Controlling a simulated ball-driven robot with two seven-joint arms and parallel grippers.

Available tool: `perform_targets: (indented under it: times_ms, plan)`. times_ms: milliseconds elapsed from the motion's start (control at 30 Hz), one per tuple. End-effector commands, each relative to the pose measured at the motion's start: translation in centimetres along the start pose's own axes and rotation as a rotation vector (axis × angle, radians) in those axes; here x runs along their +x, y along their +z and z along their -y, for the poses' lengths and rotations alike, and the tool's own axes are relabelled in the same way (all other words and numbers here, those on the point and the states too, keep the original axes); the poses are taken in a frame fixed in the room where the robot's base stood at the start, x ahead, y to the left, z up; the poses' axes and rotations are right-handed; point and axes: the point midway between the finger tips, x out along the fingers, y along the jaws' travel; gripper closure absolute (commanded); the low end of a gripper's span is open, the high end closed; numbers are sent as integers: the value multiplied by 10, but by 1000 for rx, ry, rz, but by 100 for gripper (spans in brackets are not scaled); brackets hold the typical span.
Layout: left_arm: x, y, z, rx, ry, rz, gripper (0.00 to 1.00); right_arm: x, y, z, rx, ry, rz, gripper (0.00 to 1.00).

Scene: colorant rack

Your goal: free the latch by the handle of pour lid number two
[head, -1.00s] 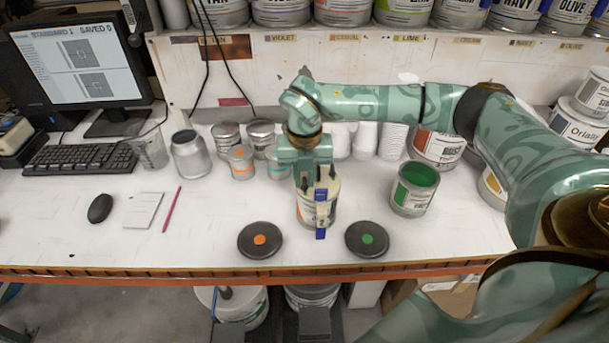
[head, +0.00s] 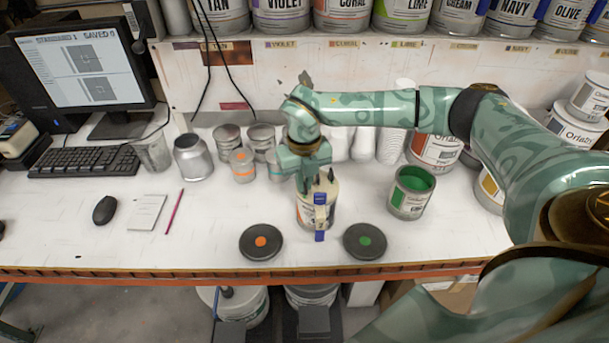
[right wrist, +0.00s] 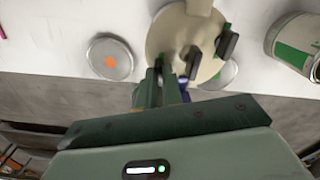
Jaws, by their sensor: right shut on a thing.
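A cream pour lid (head: 323,190) with blue parts and a tag that looks like a 2 sits on a can (head: 303,212) in the middle of the bench. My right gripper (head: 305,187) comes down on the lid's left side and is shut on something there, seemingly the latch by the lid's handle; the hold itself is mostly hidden. In the right wrist view the round lid (right wrist: 165,38) shows a spout and dark upright parts. My fingers (right wrist: 160,68) are close together at its edge, with a blue part (right wrist: 184,93) beside them. My left gripper is out of view.
A black disc with an orange dot (head: 261,242) and one with a green dot (head: 365,241) lie in front of the can. An open can of green paint (head: 411,191) stands at right. Metal cans and cups stand behind.

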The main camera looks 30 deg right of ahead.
Motion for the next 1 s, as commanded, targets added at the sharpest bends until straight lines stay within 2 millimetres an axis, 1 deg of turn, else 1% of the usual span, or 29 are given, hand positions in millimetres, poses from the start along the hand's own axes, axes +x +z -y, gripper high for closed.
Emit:
perform_targets:
  times_ms: [33,400,700,1000]
  plan:
    - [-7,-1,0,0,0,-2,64,-4,0,0,-43,0,0,100]
    - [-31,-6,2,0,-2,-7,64,-3,0,0,-396,0,1,100]
    - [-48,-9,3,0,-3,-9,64,-3,0,0,-681,0,1,100]
    - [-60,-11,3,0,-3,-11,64,-2,0,0,-931,1,1,100]
